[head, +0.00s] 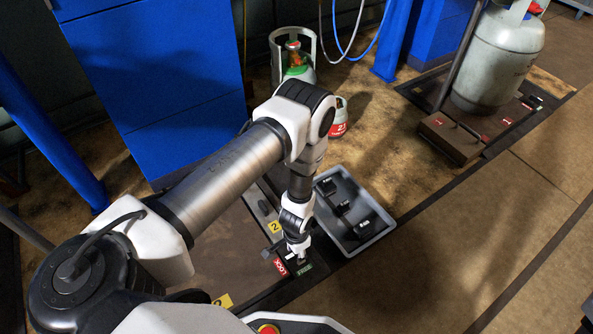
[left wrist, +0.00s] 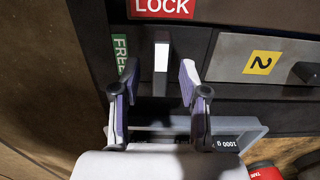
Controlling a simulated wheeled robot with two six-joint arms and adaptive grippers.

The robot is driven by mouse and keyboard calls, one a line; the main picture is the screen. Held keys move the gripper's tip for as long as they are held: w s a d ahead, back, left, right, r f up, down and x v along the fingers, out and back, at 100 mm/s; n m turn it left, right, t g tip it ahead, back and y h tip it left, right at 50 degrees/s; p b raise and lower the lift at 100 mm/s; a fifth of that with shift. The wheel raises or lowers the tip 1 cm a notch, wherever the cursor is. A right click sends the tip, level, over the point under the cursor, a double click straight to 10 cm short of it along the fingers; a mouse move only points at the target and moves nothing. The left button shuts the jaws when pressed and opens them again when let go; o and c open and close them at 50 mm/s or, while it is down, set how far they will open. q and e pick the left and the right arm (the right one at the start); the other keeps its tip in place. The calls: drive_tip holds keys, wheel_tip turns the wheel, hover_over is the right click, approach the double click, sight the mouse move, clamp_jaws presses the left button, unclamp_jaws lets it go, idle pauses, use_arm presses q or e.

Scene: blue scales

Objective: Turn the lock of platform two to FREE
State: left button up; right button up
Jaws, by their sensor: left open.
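The lock of platform two shows in the left wrist view as a pale metal lever (left wrist: 161,52) on a dark housing. A red LOCK label (left wrist: 163,8) is beyond its upper end, and a green FREE label (left wrist: 120,53) is to its left. My left gripper (left wrist: 158,75) is open, one finger on each side of the lever, with visible gaps. In the head view my left gripper (head: 298,246) is low over the lock, covering most of it; the LOCK label (head: 281,267) and FREE label (head: 304,269) show beside it. My right gripper is not in view.
A grey tray (head: 378,230) with black weights stands close right of my left gripper. A yellow 2 plate (head: 275,227) is beside the lock. Gas cylinders (head: 497,58) and a second scale (head: 450,138) stand farther back.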

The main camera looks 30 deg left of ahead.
use_arm(q)
drive_tip(key=shift+f, duration=0.2)
clamp_jaws()
